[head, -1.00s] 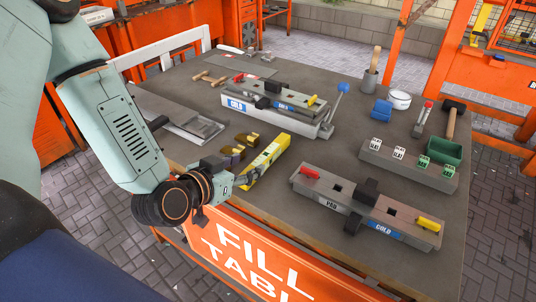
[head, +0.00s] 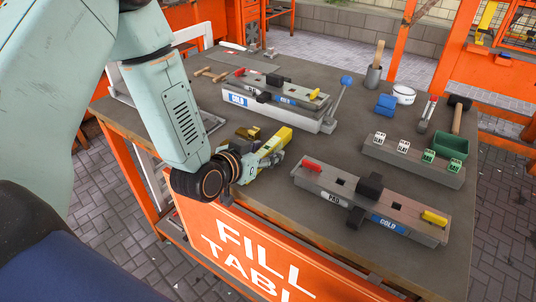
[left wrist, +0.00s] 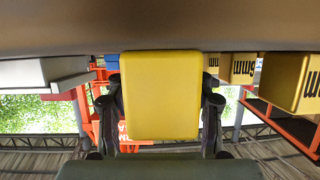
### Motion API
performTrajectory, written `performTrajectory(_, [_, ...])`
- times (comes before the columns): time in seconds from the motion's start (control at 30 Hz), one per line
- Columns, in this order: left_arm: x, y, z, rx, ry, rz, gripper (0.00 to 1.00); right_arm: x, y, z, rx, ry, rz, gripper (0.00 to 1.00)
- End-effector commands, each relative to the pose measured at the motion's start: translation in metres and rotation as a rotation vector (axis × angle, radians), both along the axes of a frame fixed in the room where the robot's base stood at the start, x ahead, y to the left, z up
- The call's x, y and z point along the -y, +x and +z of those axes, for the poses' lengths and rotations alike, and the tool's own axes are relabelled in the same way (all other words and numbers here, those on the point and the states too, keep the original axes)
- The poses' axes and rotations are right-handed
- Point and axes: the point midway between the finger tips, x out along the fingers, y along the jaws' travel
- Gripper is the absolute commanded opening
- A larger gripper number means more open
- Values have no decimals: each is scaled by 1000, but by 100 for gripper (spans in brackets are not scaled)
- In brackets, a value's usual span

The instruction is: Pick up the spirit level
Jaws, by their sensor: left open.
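The yellow spirit level (head: 279,137) lies on the grey table near its front edge, partly hidden by my left gripper. My left gripper (head: 268,160) is at the level's near end, low over the table. In the left wrist view the level's yellow end (left wrist: 160,95) fills the middle, with one finger of my open left gripper (left wrist: 161,112) on each side. Narrow gaps seem to show between fingers and level; contact is not clear. My right gripper is not in view.
Small yellow-and-brown blocks (head: 247,132) stand close to the left of the level; they also show in the left wrist view (left wrist: 296,80). A long grey fixture (head: 335,187) lies to the right, another (head: 255,102) behind. Bare tabletop separates level and right fixture.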

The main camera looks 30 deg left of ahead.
Motion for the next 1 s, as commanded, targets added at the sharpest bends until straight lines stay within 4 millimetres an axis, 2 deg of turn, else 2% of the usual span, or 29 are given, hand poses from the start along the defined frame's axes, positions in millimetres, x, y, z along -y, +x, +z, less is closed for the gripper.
performTrajectory(0.23, [0, 1, 0, 0, -1, 1, 53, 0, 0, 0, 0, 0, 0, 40])
performTrajectory(0.83, [0, 1, 0, 0, -1, 1, 2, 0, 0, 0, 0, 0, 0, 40])
performTrajectory(1.0, [0, 1, 1, 2, -1, 1, 0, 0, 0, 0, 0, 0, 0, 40])
